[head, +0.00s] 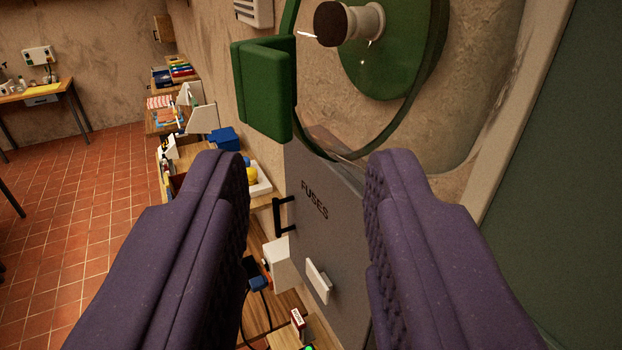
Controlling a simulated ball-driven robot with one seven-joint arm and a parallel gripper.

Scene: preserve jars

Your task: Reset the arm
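My gripper (307,190) shows from behind, with its two purple padded fingers wide apart. It is open, and nothing is held between the fingers. Between and beyond the fingertips is a grey panel marked FUSES (315,200) with a black handle (283,215) on its left side. I cannot tell how far the fingertips are from it.
A green wheel (385,60) with a dark knob (331,23) and a green block (263,88) are on the wall ahead. Shelves with a blue box (224,139) run along the wall at left. A table (38,92) stands far left. The tiled floor (75,215) at left is clear.

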